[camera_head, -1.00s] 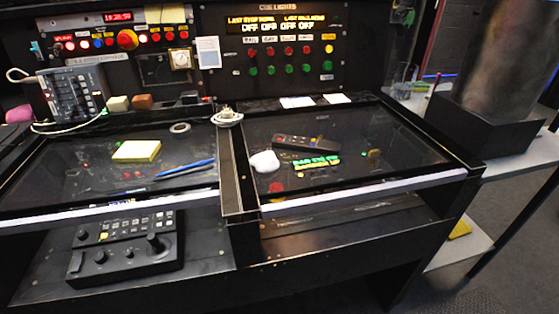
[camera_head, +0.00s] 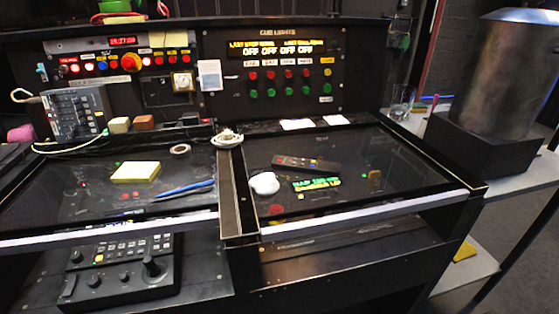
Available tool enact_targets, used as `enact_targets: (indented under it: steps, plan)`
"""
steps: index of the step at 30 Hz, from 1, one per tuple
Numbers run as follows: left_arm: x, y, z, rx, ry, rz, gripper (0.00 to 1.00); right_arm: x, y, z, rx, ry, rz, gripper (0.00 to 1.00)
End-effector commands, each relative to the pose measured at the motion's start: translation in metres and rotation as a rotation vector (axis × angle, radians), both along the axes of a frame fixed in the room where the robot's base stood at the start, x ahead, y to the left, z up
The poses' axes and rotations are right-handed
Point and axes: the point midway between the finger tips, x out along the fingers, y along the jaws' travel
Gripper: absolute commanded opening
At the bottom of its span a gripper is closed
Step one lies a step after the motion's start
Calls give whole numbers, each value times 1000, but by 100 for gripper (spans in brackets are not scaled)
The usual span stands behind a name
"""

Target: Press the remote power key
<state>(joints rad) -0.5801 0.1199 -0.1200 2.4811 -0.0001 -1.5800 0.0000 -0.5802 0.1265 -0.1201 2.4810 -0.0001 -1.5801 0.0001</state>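Neither of my grippers shows in the head view.
The cue lights panel (camera_head: 280,75) with red and green buttons stands behind the desk. A yellow note pad (camera_head: 135,172) and blue pens (camera_head: 185,188) lie on the left panel. A metal cylinder (camera_head: 500,80) stands at right.

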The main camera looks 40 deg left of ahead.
Motion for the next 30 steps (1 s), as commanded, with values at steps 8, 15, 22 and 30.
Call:
enact_targets:
  steps: [8,15,22,30]
  plan:
    - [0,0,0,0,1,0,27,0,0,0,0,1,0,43]
    - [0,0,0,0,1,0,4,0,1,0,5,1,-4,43]
    - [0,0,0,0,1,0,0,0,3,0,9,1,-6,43]
    - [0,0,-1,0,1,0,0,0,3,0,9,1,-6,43]
